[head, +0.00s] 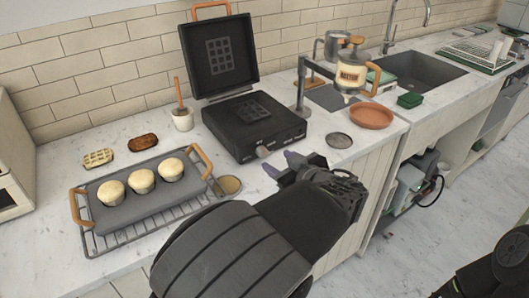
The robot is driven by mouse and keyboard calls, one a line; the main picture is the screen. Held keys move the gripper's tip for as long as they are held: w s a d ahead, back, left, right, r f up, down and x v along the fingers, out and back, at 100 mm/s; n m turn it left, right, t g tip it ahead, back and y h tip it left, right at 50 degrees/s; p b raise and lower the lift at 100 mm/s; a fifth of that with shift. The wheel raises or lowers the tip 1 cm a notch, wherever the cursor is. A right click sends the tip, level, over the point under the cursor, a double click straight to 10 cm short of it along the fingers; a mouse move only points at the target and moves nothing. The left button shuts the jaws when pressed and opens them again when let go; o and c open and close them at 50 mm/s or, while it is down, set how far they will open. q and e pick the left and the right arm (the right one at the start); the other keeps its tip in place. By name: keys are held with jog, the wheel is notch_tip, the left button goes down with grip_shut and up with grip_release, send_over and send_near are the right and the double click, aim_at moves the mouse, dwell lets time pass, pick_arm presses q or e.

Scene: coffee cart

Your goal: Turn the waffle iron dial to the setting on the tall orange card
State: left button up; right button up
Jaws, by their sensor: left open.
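The black waffle iron (236,128) stands on the counter with its gridded lid (218,57) raised and an orange-brown handle on top. Its round grey dial (263,152) is on the front face; its pointer and any setting marks are too small to read. My left gripper (281,164) is open and empty, just in front of and slightly right of the dial, with its fingertips apart from it as far as I can tell. I cannot make out a tall orange card in this view. My right gripper is not in view.
A tray (150,226) with pale muffins sits on a wire rack at left. A white pot (183,121) holds a utensil. A round grey disc (339,140), a terracotta dish (371,116) and a stand with a labelled jar (350,77) are at right. The sink is beyond.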

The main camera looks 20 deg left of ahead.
aim_at(265, 154)
pick_arm(q)
jog(key=shift+p+x, duration=0.7)
jog(key=shift+x, duration=3.3)
jog(key=shift+c, duration=0.6)
grip_shut()
